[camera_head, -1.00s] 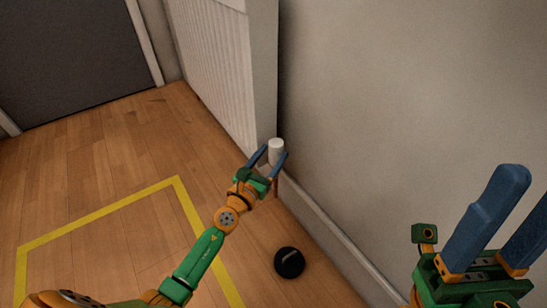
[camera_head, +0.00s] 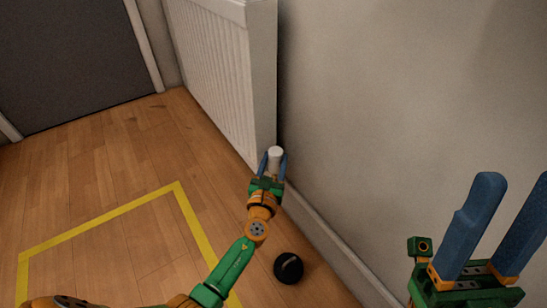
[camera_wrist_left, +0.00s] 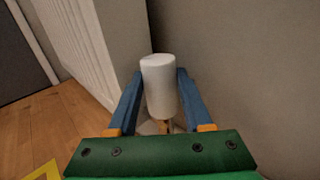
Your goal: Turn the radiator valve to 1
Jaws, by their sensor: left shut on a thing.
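The white radiator valve (camera_head: 275,153) is a small upright cylinder at the lower near corner of the white radiator (camera_head: 215,75). My left gripper (camera_head: 272,166) is shut on the valve, one blue finger on each side. In the left wrist view the white valve knob (camera_wrist_left: 159,86) stands between the two fingers, with a copper-coloured pipe partly showing below it. I cannot read any number on the knob. My right gripper (camera_head: 489,238) is at the lower right of the head view, its blue fingers apart and nothing between them.
A round black object (camera_head: 288,268) lies on the wooden floor near the skirting board (camera_head: 335,240). Yellow tape (camera_head: 110,215) marks the floor at left. A grey door (camera_head: 70,60) is at the far left. The grey wall runs along the right of the valve.

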